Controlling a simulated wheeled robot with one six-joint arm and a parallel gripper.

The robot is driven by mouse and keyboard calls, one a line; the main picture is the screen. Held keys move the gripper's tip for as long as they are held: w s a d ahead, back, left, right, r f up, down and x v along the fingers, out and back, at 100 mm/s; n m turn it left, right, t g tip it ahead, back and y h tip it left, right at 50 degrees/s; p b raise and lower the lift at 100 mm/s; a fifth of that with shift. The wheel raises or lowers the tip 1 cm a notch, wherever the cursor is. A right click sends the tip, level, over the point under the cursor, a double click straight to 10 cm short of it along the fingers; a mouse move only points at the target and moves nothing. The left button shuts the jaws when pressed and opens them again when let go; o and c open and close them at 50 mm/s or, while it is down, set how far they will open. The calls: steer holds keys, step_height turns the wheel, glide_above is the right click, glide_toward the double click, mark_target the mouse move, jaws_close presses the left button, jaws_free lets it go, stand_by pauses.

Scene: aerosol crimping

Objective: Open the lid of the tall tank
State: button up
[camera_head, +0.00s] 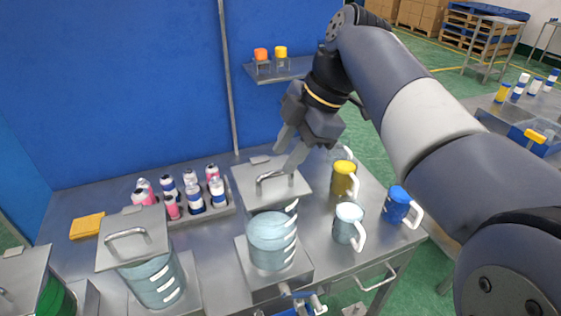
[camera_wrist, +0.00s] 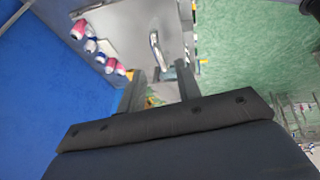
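The middle tank (camera_head: 272,240) is a clear vessel with pale blue liquid and white level marks, standing on a metal block. Its square grey lid (camera_head: 250,190) lies over the top and looks shut. A bar handle (camera_head: 275,175) stands on the lid. My gripper (camera_head: 284,161) is open and empty, pointing down just above and behind the handle. In the wrist view, the handle (camera_wrist: 155,50) shows beyond my open fingers (camera_wrist: 160,85), roughly between their lines. I cannot tell whether a fingertip touches the lid.
A similar lidded tank (camera_head: 155,283) stands to the left, and one with green contents (camera_head: 55,298) at the far left. Yellow (camera_head: 344,178), pale (camera_head: 348,222) and blue (camera_head: 397,204) mugs stand close on the right. A rack of bottles (camera_head: 215,209) is behind left.

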mark_target(276, 172)
steer(key=shift+x, duration=1.65)
jaws_close()
